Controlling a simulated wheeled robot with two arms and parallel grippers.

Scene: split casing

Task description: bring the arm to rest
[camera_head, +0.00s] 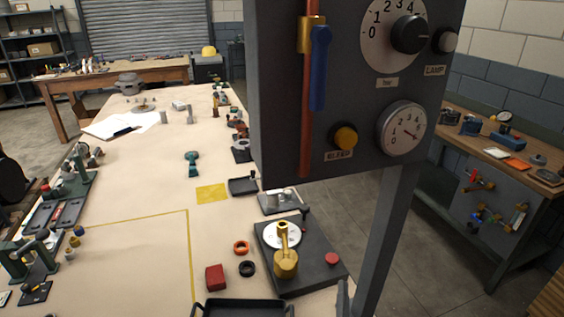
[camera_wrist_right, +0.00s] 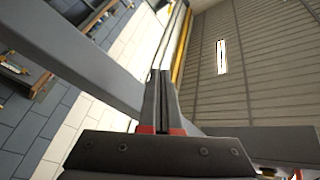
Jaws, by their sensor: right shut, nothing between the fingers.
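My right gripper (camera_wrist_right: 161,76) points up in the right wrist view, its two dark fingers pressed together with nothing between them. Reddish patches show at the finger bases. In the head view only a small dark tip of what looks like this gripper (camera_head: 343,292) shows at the bottom, beside the grey post (camera_head: 388,240) that carries the panel. The rest of my right arm is out of the picture. My left gripper shows in neither view.
Below stands a black base (camera_head: 310,275) with a brass crank (camera_head: 285,258). A dark tray (camera_head: 243,308) is at the bottom edge. The table's middle is mostly clear.

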